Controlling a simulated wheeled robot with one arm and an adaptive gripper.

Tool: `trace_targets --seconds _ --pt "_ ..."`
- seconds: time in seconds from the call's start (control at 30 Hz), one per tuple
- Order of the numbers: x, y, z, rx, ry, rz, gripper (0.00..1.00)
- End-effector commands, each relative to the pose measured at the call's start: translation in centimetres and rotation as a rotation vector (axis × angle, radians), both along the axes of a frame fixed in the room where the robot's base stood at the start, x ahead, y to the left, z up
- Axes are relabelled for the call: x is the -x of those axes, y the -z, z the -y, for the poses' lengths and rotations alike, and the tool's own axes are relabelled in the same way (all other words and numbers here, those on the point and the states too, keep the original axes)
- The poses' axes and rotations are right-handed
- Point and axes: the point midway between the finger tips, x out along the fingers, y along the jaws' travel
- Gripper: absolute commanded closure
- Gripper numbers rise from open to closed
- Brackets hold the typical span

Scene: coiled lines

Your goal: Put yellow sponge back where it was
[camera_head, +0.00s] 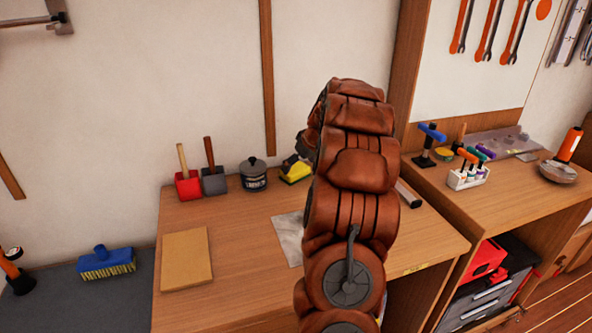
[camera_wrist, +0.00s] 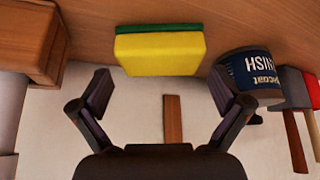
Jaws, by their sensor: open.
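The yellow sponge (camera_head: 295,172) sits on the wooden workbench near the back wall, just right of the dark can, partly covered by my arm. In the wrist view the yellow sponge (camera_wrist: 160,53) has a green layer on its upper edge in the picture. My gripper (camera_wrist: 160,76) is open and empty, its two dark fingers spread on either side of the sponge's width. The sponge lies just beyond the fingertips; I see no contact. In the head view my arm hides most of my gripper.
A dark labelled can (camera_head: 253,175) stands left of the sponge; it also shows close to a finger in the wrist view (camera_wrist: 250,76). Red (camera_head: 188,184) and grey (camera_head: 214,180) wooden-handled tools stand further left. A tan board (camera_head: 187,258) and grey sheet (camera_head: 289,238) lie on the workbench (camera_head: 240,270).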

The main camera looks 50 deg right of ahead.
Motion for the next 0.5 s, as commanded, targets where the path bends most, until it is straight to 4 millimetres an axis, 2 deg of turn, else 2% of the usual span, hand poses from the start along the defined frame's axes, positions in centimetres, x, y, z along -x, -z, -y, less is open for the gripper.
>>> trace_targets --seconds 0.3,0.5 --pt "3.0 -5.4 -0.3 0.005 0.001 0.005 0.00" --pt "4.2 -7.3 -0.5 -0.001 0.000 0.000 0.00"
